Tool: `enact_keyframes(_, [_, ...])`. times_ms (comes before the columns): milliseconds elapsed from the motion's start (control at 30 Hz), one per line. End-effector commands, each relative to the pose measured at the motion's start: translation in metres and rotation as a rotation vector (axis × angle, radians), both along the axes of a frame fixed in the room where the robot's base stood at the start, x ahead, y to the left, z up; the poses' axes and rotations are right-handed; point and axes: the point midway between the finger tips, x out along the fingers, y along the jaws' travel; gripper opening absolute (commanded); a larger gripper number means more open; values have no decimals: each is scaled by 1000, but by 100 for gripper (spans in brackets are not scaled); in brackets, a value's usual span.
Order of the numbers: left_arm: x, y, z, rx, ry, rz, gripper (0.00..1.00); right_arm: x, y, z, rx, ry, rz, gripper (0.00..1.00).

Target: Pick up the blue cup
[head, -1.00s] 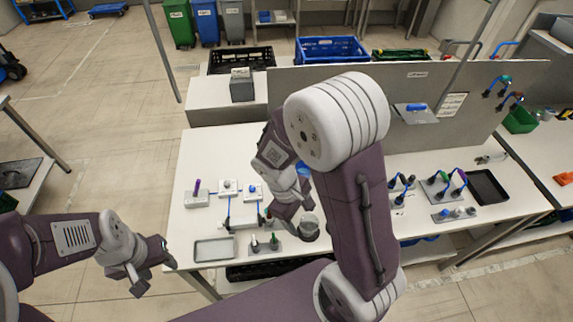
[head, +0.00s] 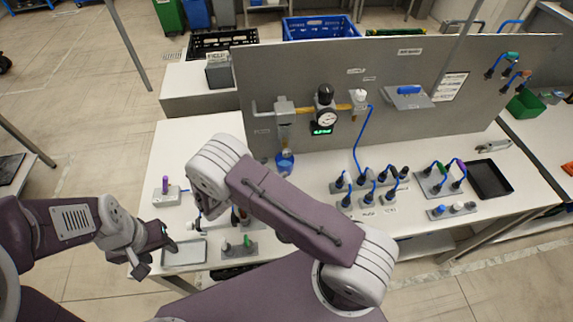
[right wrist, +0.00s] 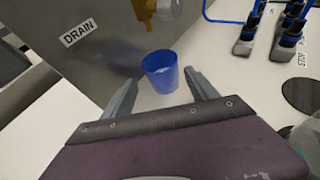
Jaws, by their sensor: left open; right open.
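The blue cup (head: 285,163) stands upright on the bench against the grey panel, below the pipework. In the right wrist view the blue cup (right wrist: 160,75) is just ahead of my right gripper (right wrist: 161,82), in line with the gap between its fingers. The right gripper is open and empty; I cannot tell whether a finger touches the cup. In the head view my right arm hides that gripper. My left gripper (head: 152,256) is open and empty near the bench's front left edge.
A brass outlet (right wrist: 146,12) is above the cup, next to a DRAIN label (right wrist: 79,33). Blue-cabled plugs (right wrist: 290,32) stand to the right. A clear vessel (right wrist: 306,140) is at the right edge. A grey tray (head: 184,253) lies at the bench's front left.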

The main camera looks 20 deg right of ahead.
Motion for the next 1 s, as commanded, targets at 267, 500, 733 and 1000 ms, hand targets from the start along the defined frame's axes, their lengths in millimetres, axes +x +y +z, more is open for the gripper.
enact_keyframes(267, [0,0,9,0,0,0,48,9,-23,-8,2,1,-6,68])
enact_keyframes(500, [0,0,21,0,0,0,48,25,-57,-24,2,2,-7,68])
enact_keyframes(733, [0,0,20,0,0,0,48,27,-59,-27,3,1,-3,68])
enact_keyframes(1000, [0,0,20,0,0,0,48,27,-59,-26,3,0,-5,9])
